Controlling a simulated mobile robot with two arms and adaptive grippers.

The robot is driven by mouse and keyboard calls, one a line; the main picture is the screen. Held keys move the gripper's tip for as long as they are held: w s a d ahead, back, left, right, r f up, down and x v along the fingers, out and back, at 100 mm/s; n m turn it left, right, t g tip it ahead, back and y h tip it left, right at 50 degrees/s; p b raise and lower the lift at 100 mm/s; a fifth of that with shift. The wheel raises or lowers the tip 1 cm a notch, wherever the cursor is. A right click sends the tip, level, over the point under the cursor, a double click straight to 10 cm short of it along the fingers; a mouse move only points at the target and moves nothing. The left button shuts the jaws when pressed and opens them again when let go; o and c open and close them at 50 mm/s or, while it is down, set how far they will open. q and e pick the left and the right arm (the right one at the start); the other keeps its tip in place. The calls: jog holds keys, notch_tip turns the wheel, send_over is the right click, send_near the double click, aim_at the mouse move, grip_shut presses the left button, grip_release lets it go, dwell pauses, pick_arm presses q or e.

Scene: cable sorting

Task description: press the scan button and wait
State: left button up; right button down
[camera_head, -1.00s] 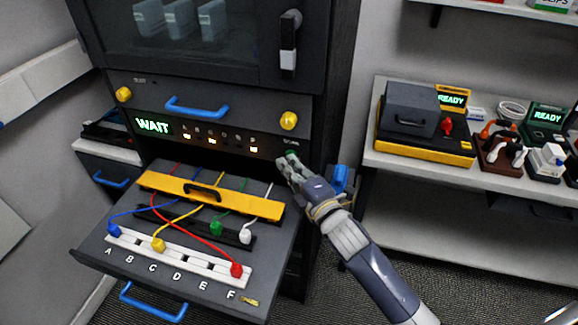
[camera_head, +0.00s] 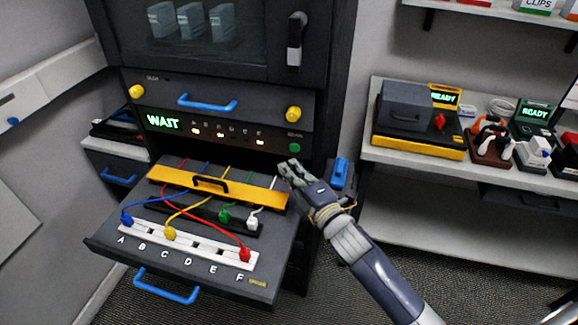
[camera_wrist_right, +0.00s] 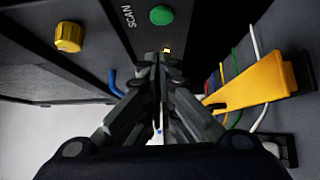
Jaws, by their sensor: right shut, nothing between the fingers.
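The green scan button (camera_head: 294,147) sits at the right end of the dark front panel; it also shows in the right wrist view (camera_wrist_right: 161,15) beside the word SCAN. The display (camera_head: 163,122) reads WAIT in green, with several small lights to its right, some lit amber. My right gripper (camera_head: 287,170) is shut and empty, just below the scan button and apart from it. In the right wrist view its closed fingers (camera_wrist_right: 160,62) point toward the panel below the button. My left gripper is not in view.
Below the panel, a pulled-out tray (camera_head: 110,247) holds a yellow bar (camera_head: 240,191) and coloured cables plugged along a strip lettered A to F. Yellow knobs (camera_head: 293,114) flank a blue handle (camera_head: 207,103). A shelf at right bears devices with READY displays (camera_head: 445,98).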

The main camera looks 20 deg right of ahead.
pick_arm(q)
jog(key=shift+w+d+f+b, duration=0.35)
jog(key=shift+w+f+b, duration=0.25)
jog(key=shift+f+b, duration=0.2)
pick_arm(e)
jog(key=s+d, duration=0.2)
jog(key=s, duration=0.5)
jog(key=shift+s+f, duration=0.3)
jog(key=shift+s, duration=0.05)
jog(key=shift+d, duration=0.1)
